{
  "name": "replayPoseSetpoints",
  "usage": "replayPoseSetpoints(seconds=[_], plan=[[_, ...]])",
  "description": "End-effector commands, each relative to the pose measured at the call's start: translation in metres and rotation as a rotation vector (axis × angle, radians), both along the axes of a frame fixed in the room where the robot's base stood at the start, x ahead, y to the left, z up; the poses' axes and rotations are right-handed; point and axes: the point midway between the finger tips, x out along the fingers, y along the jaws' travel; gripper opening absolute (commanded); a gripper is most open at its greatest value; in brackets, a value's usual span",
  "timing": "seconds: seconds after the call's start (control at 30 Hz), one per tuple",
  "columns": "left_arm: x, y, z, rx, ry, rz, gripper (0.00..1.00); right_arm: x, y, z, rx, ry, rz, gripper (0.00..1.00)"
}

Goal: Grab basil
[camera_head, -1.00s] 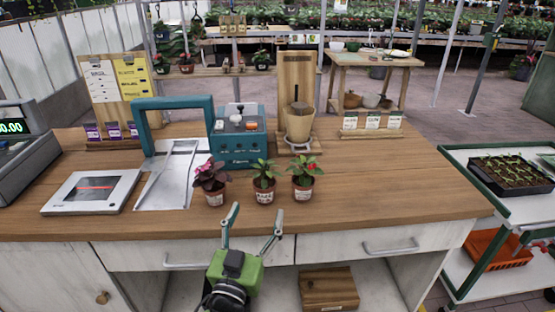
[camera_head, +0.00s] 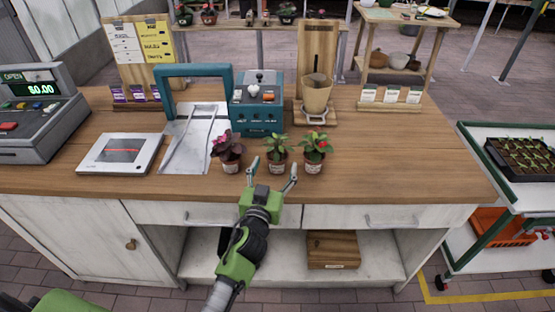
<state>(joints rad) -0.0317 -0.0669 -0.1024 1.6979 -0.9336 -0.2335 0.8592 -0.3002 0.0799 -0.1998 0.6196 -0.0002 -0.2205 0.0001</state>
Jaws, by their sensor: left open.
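Three small potted plants stand in a row near the counter's front edge. The middle one has plain green leaves and looks most like basil (camera_head: 278,142); its label is too small to read. A dark red-leaved plant (camera_head: 228,148) is on its left, and a plant with a red bloom (camera_head: 315,144) is on its right. My left gripper (camera_head: 273,172) is open and empty, in front of the middle pot. Its fingertips show on either side of that pot's lower part; I cannot tell whether they reach around it. My right gripper is not in view.
The wooden counter (camera_head: 400,165) is clear right of the plants. A flat scale (camera_head: 120,153), a cash register (camera_head: 38,112) and a teal machine (camera_head: 256,104) stand left and behind. A pot on a wooden stand (camera_head: 317,96) is behind the plants. A cart (camera_head: 470,135) is at right.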

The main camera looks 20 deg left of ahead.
Motion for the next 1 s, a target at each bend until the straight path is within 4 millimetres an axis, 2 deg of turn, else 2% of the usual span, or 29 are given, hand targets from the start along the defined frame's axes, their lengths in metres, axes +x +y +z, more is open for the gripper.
replayPoseSetpoints(seconds=[0.17,0.43,0.77,0.8,0.93,0.97,1.0], plan=[[0.012,0.002,0.000,0.001,0.000,0.001,0.66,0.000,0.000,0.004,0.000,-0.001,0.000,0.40],[0.047,0.007,-0.003,0.000,-0.001,0.001,0.66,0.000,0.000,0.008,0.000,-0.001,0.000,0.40],[0.054,0.007,-0.004,-0.001,-0.001,0.000,0.66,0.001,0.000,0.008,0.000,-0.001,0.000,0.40],[0.054,0.007,-0.004,-0.001,-0.001,0.000,0.61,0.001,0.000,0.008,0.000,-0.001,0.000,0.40],[0.054,0.007,-0.004,0.000,0.000,0.000,0.27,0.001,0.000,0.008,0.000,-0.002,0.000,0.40],[0.054,0.007,-0.004,0.000,0.000,0.000,0.21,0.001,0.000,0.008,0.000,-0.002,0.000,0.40],[0.054,0.007,-0.004,0.000,0.000,0.000,0.21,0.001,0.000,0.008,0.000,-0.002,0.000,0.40]])
